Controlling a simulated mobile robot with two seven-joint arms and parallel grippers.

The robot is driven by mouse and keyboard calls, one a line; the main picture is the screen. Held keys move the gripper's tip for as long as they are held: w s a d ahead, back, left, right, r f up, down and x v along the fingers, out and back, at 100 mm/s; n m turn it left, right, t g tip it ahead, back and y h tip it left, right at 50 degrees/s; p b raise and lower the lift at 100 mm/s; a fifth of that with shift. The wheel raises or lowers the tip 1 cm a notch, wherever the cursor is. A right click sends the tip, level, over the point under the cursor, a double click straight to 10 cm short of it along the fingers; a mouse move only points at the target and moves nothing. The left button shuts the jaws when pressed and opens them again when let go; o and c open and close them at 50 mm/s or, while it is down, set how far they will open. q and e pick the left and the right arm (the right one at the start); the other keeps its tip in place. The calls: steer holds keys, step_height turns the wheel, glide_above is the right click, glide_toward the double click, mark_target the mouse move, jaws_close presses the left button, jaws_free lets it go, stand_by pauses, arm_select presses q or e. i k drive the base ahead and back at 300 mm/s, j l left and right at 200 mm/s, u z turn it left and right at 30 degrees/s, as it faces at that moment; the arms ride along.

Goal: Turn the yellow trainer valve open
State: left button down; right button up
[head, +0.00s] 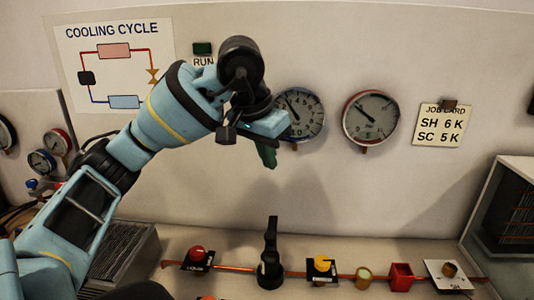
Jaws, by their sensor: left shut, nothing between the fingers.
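The yellow trainer valve (322,262) is a yellow knob on a dark plate with a small label, set on the copper pipe along the bench. Its exact turn position is too small to tell. My left gripper (267,156) is shut and empty. It hangs in front of the back panel, just left of the gauges, above and to the left of the yellow valve and apart from it. My right gripper is not in view.
A red valve (197,253) sits left on the same pipe. A tall black fitting (270,258) stands between the two valves. A red block (401,277) is to the right. Two gauges (370,118) and a job card (441,127) are on the panel.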

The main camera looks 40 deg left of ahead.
mark_target(322, 263)
steer(key=k+l, duration=0.8)
steer(key=l, duration=0.1)
